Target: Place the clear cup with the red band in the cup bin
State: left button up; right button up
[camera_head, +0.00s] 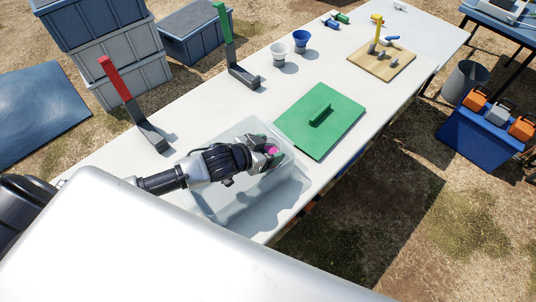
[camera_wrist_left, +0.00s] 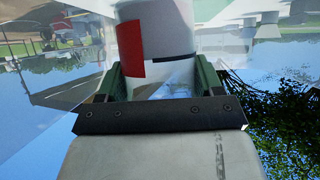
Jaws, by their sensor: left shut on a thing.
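My left gripper (camera_head: 269,157) is shut on the clear cup with the red band. It holds the cup over the translucent bin (camera_head: 279,208) on the white table. In the head view the cup is mostly hidden by the gripper, and only a small pinkish patch (camera_head: 271,150) shows at the fingertips. In the left wrist view the cup (camera_wrist_left: 175,30) stands between the two green-padded fingers of the gripper (camera_wrist_left: 157,85), with a red patch on its left side. The bin is open at the top. Whether the cup is below the bin's rim is unclear. My right gripper is not in view.
A green lid with a handle (camera_head: 340,123) lies right of the bin. A red upright stand (camera_head: 133,105) and a green one (camera_head: 232,55) stand along the far edge. A white cup (camera_head: 279,53) and a blue cup (camera_head: 301,41) stand farther back, near a wooden board (camera_head: 397,65).

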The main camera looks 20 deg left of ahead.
pick_arm(q)
jog(key=shift+f, duration=1.65)
jog(key=shift+f, duration=0.15)
jog(key=o, duration=1)
jog(key=shift+o, duration=0.2)
jog(key=shift+s+r, duration=0.15)
jog(key=shift+r, duration=0.05)
jog(key=v, duration=0.7)
jog(key=shift+s+a, duration=0.1)
